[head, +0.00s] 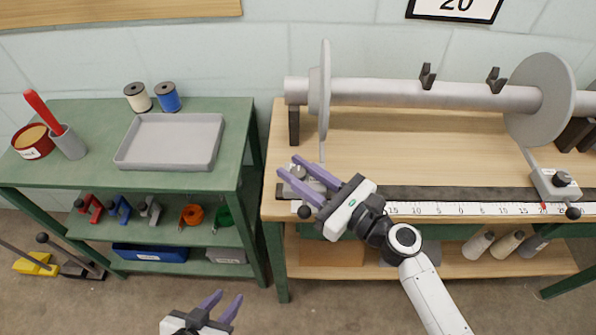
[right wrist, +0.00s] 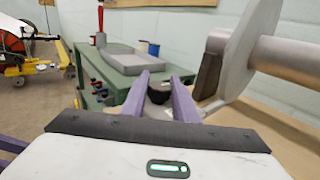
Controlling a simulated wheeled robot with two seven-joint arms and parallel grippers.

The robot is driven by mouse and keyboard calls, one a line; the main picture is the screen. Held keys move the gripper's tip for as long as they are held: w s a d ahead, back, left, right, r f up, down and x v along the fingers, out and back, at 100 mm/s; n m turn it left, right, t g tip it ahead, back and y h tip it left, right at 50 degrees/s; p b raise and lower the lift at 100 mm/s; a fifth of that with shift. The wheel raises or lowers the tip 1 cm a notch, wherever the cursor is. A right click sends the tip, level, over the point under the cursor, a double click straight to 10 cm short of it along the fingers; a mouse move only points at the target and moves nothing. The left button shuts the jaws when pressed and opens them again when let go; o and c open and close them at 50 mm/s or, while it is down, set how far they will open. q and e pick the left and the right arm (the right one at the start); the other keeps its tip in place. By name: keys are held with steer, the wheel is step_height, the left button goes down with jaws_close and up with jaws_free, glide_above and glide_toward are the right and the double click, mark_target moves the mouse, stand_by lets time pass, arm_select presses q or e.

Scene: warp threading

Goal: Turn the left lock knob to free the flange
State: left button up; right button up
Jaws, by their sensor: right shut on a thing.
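The left lock knob (right wrist: 159,90) is a dark round knob between the purple fingers of my right gripper (right wrist: 162,88) in the right wrist view. In the head view my right gripper (head: 304,180) is shut on it at the left end of the rail, and its fingers cover most of the knob and lock block. The left flange (head: 320,95) is a thin grey disc standing upright on the grey beam (head: 400,92); it also shows in the right wrist view (right wrist: 230,55). My left gripper (head: 221,305) is open and empty at the bottom, over the floor.
A right flange (head: 542,97) and right lock block (head: 550,185) stand at the right of the wooden bench (head: 460,122). A white ruler (head: 470,209) runs along the bench front. A green table (head: 95,125) with a grey tray (head: 170,142) stands left, beyond a gap.

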steer(key=shift+f+n+g+y+b, duration=0.1)
steer(key=shift+n+g+y+b, duration=0.2)
steer(key=shift+n+g+y, duration=0.4)
steer(key=o, duration=1.1)
steer(key=shift+c, duration=0.2)
steer(key=b+v, duration=0.1)
steer(key=v, duration=0.8)
steer(key=shift+d, duration=0.1)
steer(key=shift+s+d+r, duration=0.2)
steer(key=shift+s+d, duration=0.1)
steer(key=shift+d, duration=0.2)
